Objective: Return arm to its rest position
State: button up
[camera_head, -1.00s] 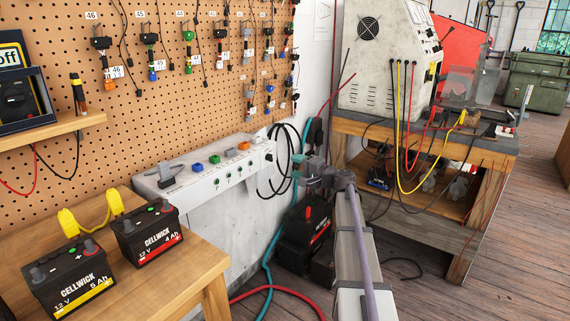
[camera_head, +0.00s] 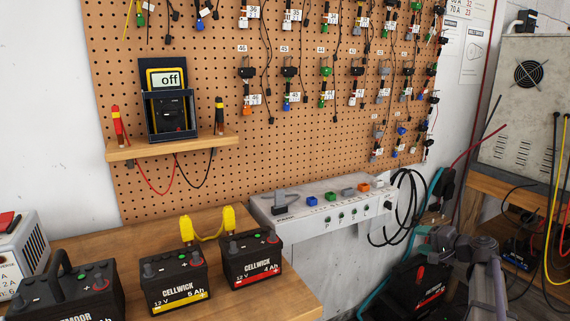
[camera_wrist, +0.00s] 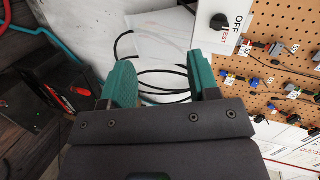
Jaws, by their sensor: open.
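My gripper (camera_wrist: 163,80) shows in the wrist view with its two teal fingers apart. Nothing is between the fingers. Behind the gap are black cable loops and a pale wall panel. In the head view my arm is at the lower right, its wrist near the right end of the grey bench panel (camera_head: 325,214). The fingertips are hard to make out there. A black charger-like unit with red parts (camera_head: 425,285) is below and beside the wrist.
A multimeter (camera_head: 167,100) reading "off" sits on a shelf before the pegboard (camera_head: 300,150). Black cables (camera_head: 388,215) hang near my arm. A grey machine (camera_head: 520,110) stands at right.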

jog(key=s+a+f+n+g+h, duration=0.3)
jog(key=s+a+f+g, duration=0.1)
jog(key=s+a, duration=0.45)
jog(key=s+a+f+n+g+h, duration=0.35)
jog(key=s+a, duration=0.35)
jog(key=s, duration=0.3)
jog(key=s+a+f+n+g+h, duration=0.2)
jog(key=s+a+f+g, duration=0.25)
jog(key=s+a, duration=0.4)
notch_tip(320, 180, up, 25)
jog(key=a+p, duration=0.1)
jog(key=p, duration=2.4)
jog(key=shift+w+a+n, duration=0.25)
jog(key=shift+n, duration=0.2)
jog(key=shift+f, duration=0.1)
